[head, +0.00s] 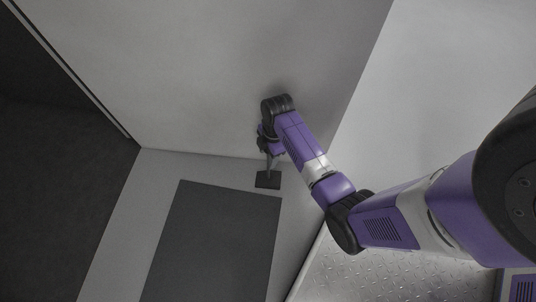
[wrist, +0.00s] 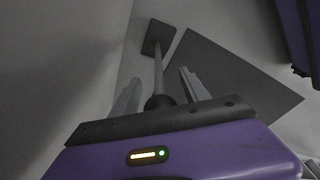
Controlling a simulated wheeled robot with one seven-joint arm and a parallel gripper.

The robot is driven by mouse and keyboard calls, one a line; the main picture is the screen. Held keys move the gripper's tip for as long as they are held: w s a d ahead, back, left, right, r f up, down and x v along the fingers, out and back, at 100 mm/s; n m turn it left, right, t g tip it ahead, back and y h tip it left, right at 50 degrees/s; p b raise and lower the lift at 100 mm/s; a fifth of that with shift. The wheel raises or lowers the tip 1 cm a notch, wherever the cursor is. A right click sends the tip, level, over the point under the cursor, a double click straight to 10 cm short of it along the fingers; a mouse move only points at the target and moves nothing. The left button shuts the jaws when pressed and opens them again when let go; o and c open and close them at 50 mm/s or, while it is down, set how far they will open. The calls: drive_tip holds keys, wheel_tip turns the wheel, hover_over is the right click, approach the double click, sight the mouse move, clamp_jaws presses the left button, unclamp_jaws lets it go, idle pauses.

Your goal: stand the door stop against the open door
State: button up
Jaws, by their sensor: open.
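The door stop has a dark square base (head: 268,180) and a thin upright post. In the head view the base is on the floor close to the foot of the pale door (head: 210,75); I cannot tell whether it touches the door. In the wrist view the door stop (wrist: 158,65) runs between the fingers, with its dark round knob near my palm. My gripper (head: 268,146) is over the upper post; in the wrist view my gripper (wrist: 159,76) is open, with a finger on each side of the post and gaps visible. The upper post is partly hidden in the head view.
A dark flat mat (head: 213,245) lies on the floor just in front of the base, and it also shows in the wrist view (wrist: 230,85). A dark opening (head: 50,170) is at the left. A textured metal plate (head: 385,275) is at the lower right.

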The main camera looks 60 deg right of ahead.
drive_tip(key=r+p, duration=0.2)
drive_tip(key=r, duration=0.2)
drive_tip(key=d+r+p, duration=0.1)
drive_tip(key=r, duration=0.3)
drive_tip(key=r+p, duration=0.2)
drive_tip(key=r, duration=0.2)
drive_tip(key=shift+s+d+p, duration=0.15)
drive_tip(key=shift+s+p, duration=0.15)
drive_tip(key=shift+s, duration=0.05)
